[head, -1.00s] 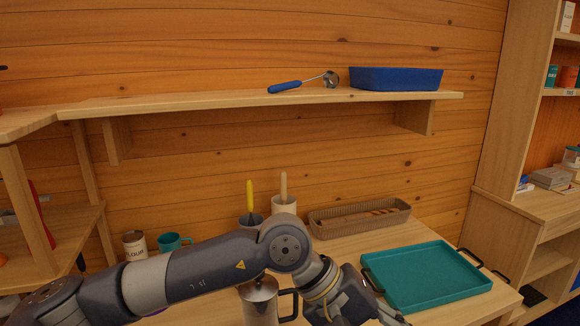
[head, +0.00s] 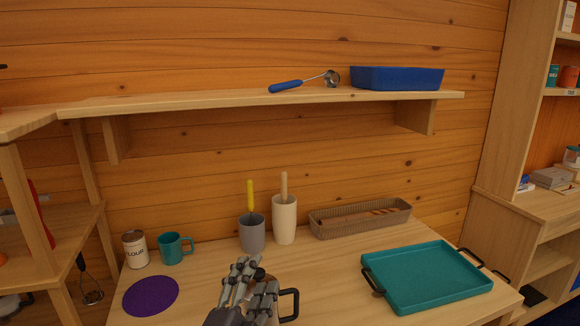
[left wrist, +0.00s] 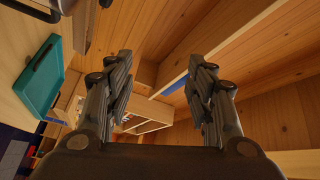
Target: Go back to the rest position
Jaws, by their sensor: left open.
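My left gripper (head: 250,284) is at the bottom middle of the head view, pointing up in the picture, in front of a pot or press whose black handle (head: 289,304) shows beside it. In the left wrist view its two fingers (left wrist: 160,95) stand wide apart with nothing between them. The gripper hides most of the pot's body. My right gripper does not show in either view.
The table (head: 330,270) holds a teal tray (head: 425,277), wicker basket (head: 330,225), grey cup (head: 252,235), white cup (head: 284,222), teal mug (head: 171,249), flour tin (head: 135,250) and purple mat (head: 150,296). The wall shelf (head: 220,102) carries a scoop (head: 290,86) and blue bin (head: 397,79).

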